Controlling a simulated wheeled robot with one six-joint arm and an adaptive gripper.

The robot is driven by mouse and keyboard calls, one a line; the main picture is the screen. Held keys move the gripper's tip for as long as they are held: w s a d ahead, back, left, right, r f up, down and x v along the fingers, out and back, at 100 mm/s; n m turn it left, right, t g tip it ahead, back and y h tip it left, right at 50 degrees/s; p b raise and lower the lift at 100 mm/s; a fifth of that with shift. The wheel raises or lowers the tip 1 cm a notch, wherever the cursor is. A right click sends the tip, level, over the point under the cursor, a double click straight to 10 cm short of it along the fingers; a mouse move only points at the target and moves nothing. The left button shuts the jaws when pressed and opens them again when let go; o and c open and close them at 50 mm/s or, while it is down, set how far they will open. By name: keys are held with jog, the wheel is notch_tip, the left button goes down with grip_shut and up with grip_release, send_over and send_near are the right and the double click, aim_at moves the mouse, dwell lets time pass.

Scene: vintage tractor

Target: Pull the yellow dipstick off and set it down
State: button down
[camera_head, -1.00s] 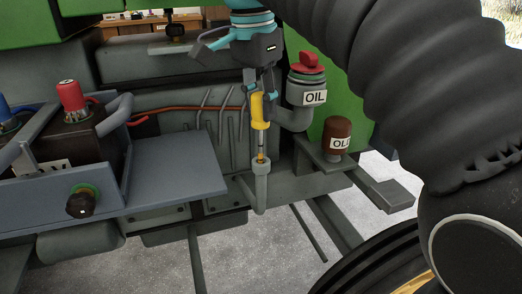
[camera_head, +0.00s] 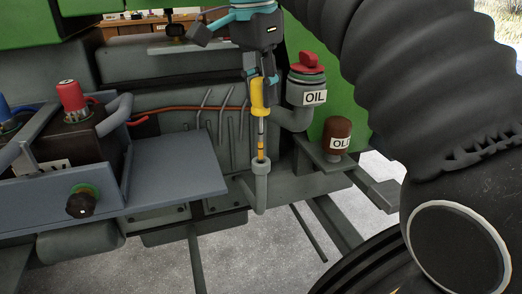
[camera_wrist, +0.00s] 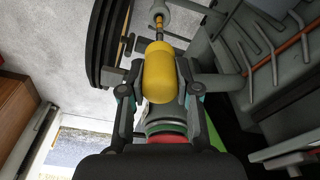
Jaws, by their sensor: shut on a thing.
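The yellow dipstick handle (camera_head: 257,92) is upright between the fingers of my gripper (camera_head: 258,78) in the head view. My gripper is shut on it from above. Below the handle, the dipstick's thin rod with an amber band runs down to the mouth of the grey dipstick tube (camera_head: 260,180). The rod's lower end is hidden in or at the tube's mouth. In the wrist view, the yellow handle (camera_wrist: 160,72) sits between the two fingers (camera_wrist: 160,90), with the rod pointing away to the tube (camera_wrist: 158,14).
A flat blue-grey shelf (camera_head: 175,175) lies left of the tube, beside a battery with a red terminal (camera_head: 72,96). The red-capped OIL filler (camera_head: 307,80) and a brown can (camera_head: 337,133) stand close on the right.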

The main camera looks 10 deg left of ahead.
jog(key=shift+r, duration=0.65)
